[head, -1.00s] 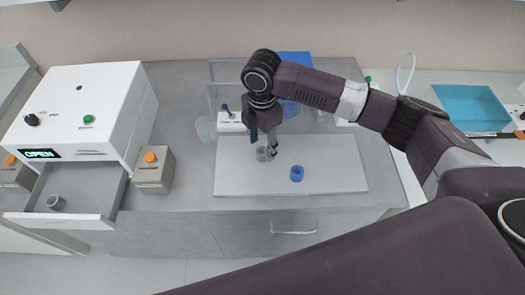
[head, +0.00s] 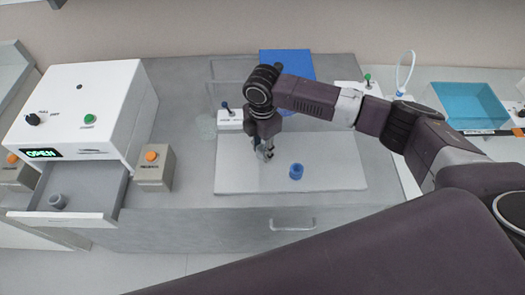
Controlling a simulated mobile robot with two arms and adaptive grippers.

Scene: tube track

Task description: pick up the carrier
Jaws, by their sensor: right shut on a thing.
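My right gripper (head: 264,154) points down over the left-middle of the pale board (head: 335,178) on the bench. It is shut on a small grey cup-like carrier, which is mostly hidden by the fingers; I cannot tell whether it still touches the board. A blue cup-like carrier (head: 296,171) stands on the board just right of the gripper, apart from it. Another grey carrier (head: 57,202) stands in the open drawer (head: 90,178) of the white machine at the left. My left gripper is not in view.
The white machine (head: 85,95) shows OPEN. A box with an orange button (head: 152,165) stands beside it. A clear panel (head: 228,80) and a blue panel (head: 288,66) stand behind the board. A teal tray (head: 470,105) is at the right. The board's front right is clear.

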